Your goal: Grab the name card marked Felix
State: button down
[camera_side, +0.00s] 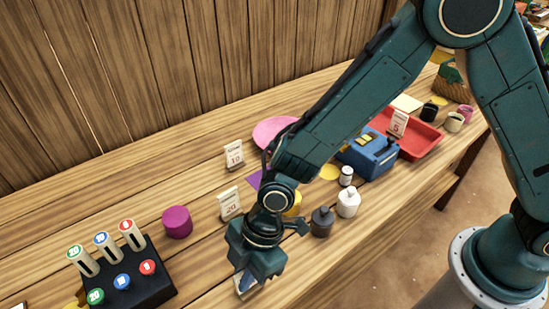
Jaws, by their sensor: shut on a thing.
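My gripper (246,281) is low over the front of the wooden table, pointing down. It is shut on a small pale card-like piece (245,292), which shows only in part below the jaws. Any name on it is hidden or too small to read.
A black block (125,275) with several numbered pegs and buttons is at the left, near a magenta cylinder (177,222). A dark bottle (322,222) and a white bottle (348,203) stand close right of my gripper. A blue device (368,155) and red tray (420,142) lie beyond.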

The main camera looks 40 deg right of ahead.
notch_tip(320, 180, up, 20)
dwell(0.6)
jog(key=shift+f, duration=0.1)
dwell(0.4)
